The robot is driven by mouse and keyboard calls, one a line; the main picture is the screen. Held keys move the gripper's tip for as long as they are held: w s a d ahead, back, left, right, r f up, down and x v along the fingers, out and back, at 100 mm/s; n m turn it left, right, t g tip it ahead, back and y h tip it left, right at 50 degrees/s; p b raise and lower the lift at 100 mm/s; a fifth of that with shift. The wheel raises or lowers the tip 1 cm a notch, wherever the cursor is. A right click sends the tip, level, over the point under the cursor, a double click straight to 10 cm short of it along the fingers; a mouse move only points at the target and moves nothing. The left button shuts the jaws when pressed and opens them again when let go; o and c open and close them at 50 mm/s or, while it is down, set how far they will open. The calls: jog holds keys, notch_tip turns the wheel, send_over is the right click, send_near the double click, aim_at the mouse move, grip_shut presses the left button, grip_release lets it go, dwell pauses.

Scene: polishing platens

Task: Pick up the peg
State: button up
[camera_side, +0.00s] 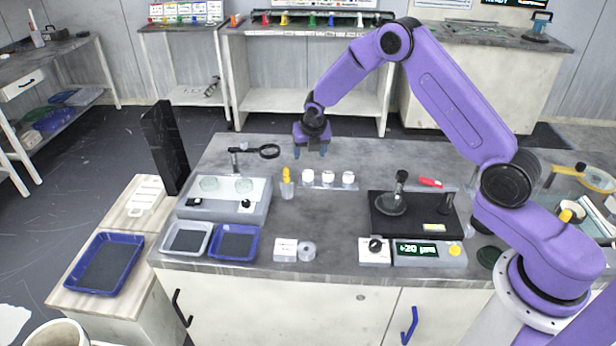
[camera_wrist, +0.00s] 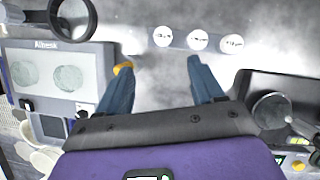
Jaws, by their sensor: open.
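Nothing in either view can be clearly told as a peg. A small clear bottle with a yellow tip (camera_side: 287,184) stands on the grey bench (camera_side: 335,235). In the wrist view a yellow tip (camera_wrist: 124,67) shows partly behind my left finger. My gripper (camera_side: 310,153) hangs above the far part of the bench, fingers pointing down. It is open and empty, well apart from the things on the bench. The wrist view shows its two blue fingers (camera_wrist: 163,78) spread with bare bench between them.
Three white-topped jars (camera_side: 328,177) stand in a row on a strip. Left are a polishing unit (camera_side: 222,206), a magnifier (camera_side: 268,152) and blue trays (camera_side: 234,243). Right is a black plate (camera_side: 385,222) bearing a round holder, with a red item (camera_side: 430,182) behind and a display unit (camera_side: 428,252) in front.

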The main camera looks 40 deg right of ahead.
send_over(308, 173)
jog(key=s+a, duration=0.2)
notch_tip(308, 173, down, 6)
jog(key=shift+d+x, duration=0.2)
jog(key=shift+x, duration=1.2)
jog(key=shift+d+x, duration=0.15)
jog(key=shift+x, duration=1.25)
jog(key=shift+r, duration=0.1)
jog(key=shift+s, duration=0.1)
jog(key=c, duration=1.1)
